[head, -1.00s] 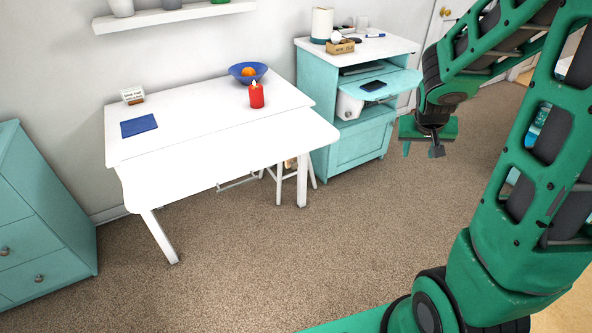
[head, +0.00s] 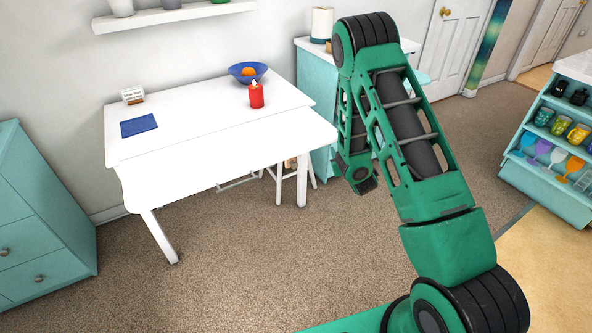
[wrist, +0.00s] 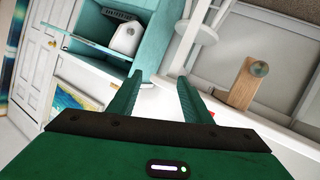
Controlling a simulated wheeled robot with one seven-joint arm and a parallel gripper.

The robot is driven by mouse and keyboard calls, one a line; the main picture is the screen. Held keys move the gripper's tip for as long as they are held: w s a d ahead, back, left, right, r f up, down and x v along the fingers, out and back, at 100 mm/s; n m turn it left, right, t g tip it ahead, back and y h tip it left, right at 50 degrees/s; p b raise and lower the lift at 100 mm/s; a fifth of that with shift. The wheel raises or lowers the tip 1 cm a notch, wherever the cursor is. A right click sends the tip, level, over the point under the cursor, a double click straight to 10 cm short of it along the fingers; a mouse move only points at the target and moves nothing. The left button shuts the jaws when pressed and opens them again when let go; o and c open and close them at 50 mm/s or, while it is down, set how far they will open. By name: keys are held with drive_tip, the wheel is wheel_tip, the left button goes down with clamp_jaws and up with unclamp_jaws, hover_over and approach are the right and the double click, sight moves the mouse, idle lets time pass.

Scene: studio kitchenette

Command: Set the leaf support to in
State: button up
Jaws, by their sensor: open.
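The white table (head: 205,120) stands against the wall with its front leaf (head: 230,150) raised level. In the wrist view, a light wooden bar with a round knob, apparently the leaf support (wrist: 242,88), shows against the white underside at the right. In the head view only a small brown bit shows below the table edge. My gripper (wrist: 156,88) is open and empty, with the bar to the right of its fingers and apart from them. In the head view my arm hides most of the gripper, near the table's right end.
A blue bowl with an orange fruit (head: 248,71), a red candle (head: 256,95), a blue cloth (head: 139,125) and a small sign (head: 132,95) are on the table. A stool (head: 279,185) stands beneath. A teal cabinet (wrist: 155,45) is beside it. The carpet in front is clear.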

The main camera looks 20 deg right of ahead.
drive_tip(key=s+a+f+n+t+y, duration=0.1)
drive_tip(key=a+f+n+t+y, duration=0.15)
drive_tip(key=a+f, duration=0.4)
drive_tip(key=n+y, duration=0.2)
drive_tip(key=y, duration=0.3)
approach(295, 166)
drive_tip(key=x, duration=0.9)
drive_tip(key=shift+w+f, duration=0.1)
drive_tip(key=shift+f, duration=0.05)
